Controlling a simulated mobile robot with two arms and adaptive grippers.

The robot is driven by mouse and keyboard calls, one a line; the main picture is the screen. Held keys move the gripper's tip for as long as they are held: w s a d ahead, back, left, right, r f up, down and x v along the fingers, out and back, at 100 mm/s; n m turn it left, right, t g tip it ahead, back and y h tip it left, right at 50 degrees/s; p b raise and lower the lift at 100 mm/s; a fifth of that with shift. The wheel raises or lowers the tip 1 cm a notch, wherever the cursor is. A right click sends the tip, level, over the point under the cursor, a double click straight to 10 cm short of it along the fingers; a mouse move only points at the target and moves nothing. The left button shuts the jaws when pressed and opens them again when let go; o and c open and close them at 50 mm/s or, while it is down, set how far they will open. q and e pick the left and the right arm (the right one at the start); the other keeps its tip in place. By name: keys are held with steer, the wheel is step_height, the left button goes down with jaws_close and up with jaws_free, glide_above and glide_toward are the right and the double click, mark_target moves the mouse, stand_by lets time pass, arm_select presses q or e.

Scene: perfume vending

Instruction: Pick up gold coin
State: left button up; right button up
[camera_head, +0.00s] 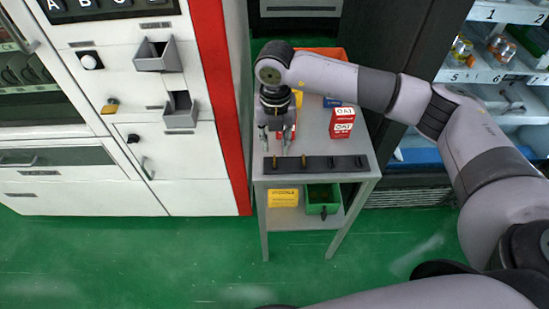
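A black coin strip (317,175) lies along the front edge of a small grey table (330,185). On its left part, just beyond my gripper's fingertips, a small gold-coloured piece (284,160) shows, probably the gold coin; its outline is too small to tell clearly. Darker small pieces (346,162) sit farther right on the strip. My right gripper (275,146) points down over the table, just behind the strip's left part. Its two fingers are apart and I see nothing held between them. My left gripper is not in view.
Red-and-white boxes (342,123) stand on the table right of the gripper. A yellow box (283,198) and a green bin (322,199) sit on the lower shelf. A white vending machine (95,110) stands left, shelves with numbered slots (490,75) right. Green floor in front is clear.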

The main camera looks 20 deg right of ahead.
mark_target(275, 161)
steer(key=shift+w+f+p, duration=0.2)
steer(key=shift+f+p, duration=0.55)
steer(key=shift+f, duration=1.95)
steer(key=shift+c, duration=0.3)
jaws_close()
